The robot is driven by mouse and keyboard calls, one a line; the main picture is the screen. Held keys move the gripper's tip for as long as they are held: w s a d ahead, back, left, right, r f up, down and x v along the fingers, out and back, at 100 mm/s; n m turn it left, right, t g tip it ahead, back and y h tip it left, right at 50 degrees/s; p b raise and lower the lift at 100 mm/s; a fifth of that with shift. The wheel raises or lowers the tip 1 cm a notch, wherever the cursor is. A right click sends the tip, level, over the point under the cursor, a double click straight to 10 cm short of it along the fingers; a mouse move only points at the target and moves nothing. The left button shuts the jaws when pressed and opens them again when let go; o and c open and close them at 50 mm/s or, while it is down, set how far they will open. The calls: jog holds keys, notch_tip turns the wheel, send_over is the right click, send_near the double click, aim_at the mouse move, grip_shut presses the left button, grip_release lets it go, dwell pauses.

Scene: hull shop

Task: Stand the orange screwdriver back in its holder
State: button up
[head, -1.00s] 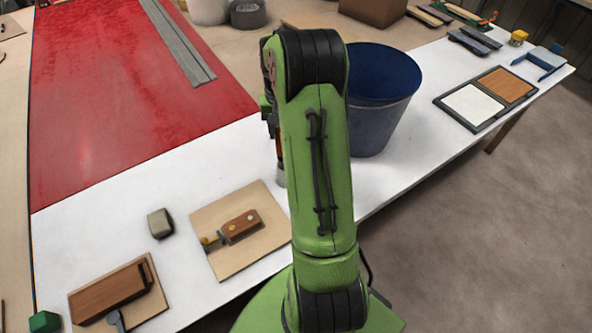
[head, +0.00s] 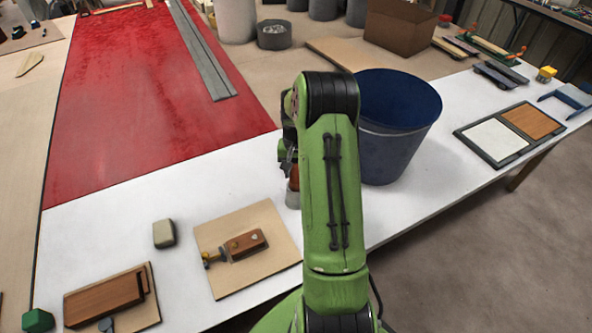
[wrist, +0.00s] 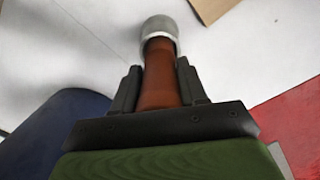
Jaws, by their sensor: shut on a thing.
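The orange screwdriver (wrist: 158,80) is between the two dark fingers of my gripper (wrist: 158,72) in the wrist view. My gripper is shut on its reddish-orange handle. The far end of the screwdriver meets a round grey cup, the holder (wrist: 158,27); how deep it sits inside I cannot tell. In the head view a bit of the screwdriver (head: 293,184) shows just above the grey holder (head: 292,200), which stands on the white bench. My arm hides the right part of both, and my gripper is mostly hidden there.
A blue bucket (head: 392,150) stands close to the right of my arm. On the bench to the left lie a board with a brown-handled tool (head: 283,222), a grey-beige block (head: 164,234) and a brown wooden block (head: 105,297). A red panel (head: 150,110) lies behind.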

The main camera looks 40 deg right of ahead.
jog(key=shift+f+b, duration=0.3)
jog(key=shift+f, duration=0.15)
jog(key=o, duration=1.1)
jog(key=shift+c, duration=0.2)
notch_tip(320, 180, up, 13)
jog(key=shift+p, duration=1.2)
jog(key=s+a+r+n+t+h, duration=0.1)
jog(key=s+a+r+n, duration=0.2)
jog(key=a+r, duration=0.5)
jog(key=s+a+r+n+t, duration=0.2)
jog(key=s+a+r, duration=0.25)
jog(key=a, duration=0.45)
jog(key=s+a+n+t+y, duration=0.1)
jog(key=s+a+n, duration=0.3)
jog(key=s+a, duration=0.5)
jog(key=s+t, duration=0.1)
jog(key=s, duration=0.2)
jog(key=shift+s+r+n+t, duration=0.25)
jog(key=shift+r+n+t, duration=0.05)
jog(key=shift+r, duration=0.1)
